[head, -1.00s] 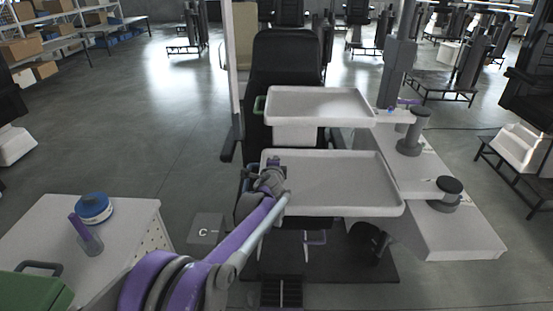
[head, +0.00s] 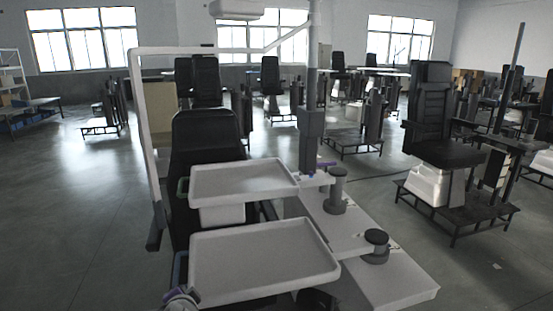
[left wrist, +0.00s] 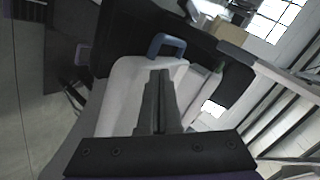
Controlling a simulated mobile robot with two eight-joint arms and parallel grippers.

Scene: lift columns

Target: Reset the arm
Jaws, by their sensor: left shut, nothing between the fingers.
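My left gripper (left wrist: 160,78) shows in the left wrist view with its dark fingers together and nothing between them. In the head view only a small grey and purple part of my left arm (head: 180,299) shows at the bottom edge, beside the near left corner of the lower tray (head: 262,262). In the wrist view a pale surface with a blue-grey handle (left wrist: 166,43) lies beyond the fingers. I cannot tell whether they touch it. My right gripper is in neither view.
An upper tray (head: 243,181) stands behind the lower one, by a black chair (head: 205,145). A grey post (head: 311,135) and a white side surface with dark round knobs (head: 376,240) stand to the right. The floor at left is open.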

